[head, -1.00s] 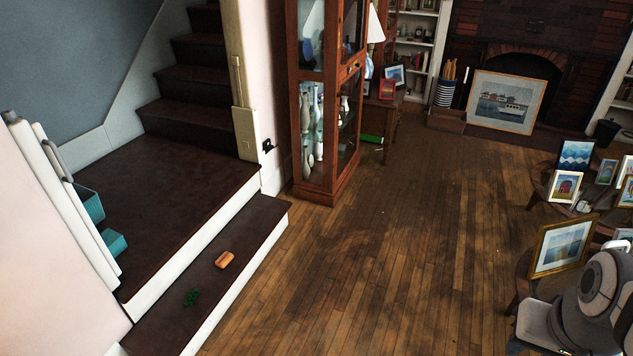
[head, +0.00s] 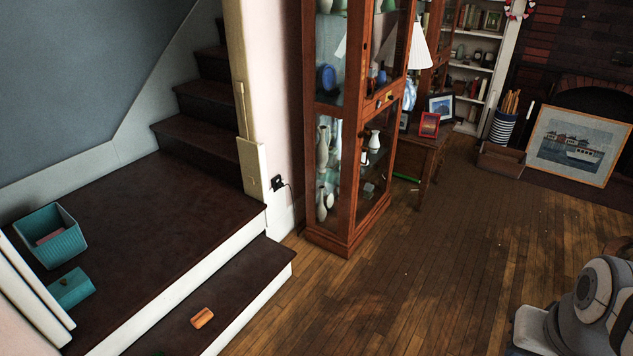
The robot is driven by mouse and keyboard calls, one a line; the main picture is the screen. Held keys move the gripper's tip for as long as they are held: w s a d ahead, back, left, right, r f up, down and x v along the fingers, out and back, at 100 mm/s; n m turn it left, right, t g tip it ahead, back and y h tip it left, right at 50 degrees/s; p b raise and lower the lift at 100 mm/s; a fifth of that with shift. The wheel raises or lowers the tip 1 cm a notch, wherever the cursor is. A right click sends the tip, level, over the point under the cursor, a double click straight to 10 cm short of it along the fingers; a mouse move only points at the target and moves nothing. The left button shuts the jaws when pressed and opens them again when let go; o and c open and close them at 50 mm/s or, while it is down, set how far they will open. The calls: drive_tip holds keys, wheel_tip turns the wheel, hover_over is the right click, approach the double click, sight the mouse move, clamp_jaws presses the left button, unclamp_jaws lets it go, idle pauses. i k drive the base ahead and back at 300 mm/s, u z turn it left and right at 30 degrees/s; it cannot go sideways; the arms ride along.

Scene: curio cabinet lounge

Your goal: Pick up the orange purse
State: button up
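A small orange purse (head: 202,318) lies on the dark lower stair step (head: 240,282), near its front edge, at the bottom left of the head view. Nothing covers it. Part of my grey and white arm (head: 592,290) shows at the lower right, far from the purse. My gripper is not in the picture.
Teal containers (head: 52,238) stand on the landing. A glass-fronted wooden cabinet (head: 347,235) stands right of the stairs. The wooden floor (head: 400,290) between cabinet and arm is clear.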

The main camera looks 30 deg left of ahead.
sight(204, 315)
drive_tip(key=u, duration=0.4)
drive_tip(key=i, duration=1.35)
drive_tip(key=u, duration=1.9)
drive_tip(key=i, duration=1.4)
drive_tip(key=u, duration=0.55)
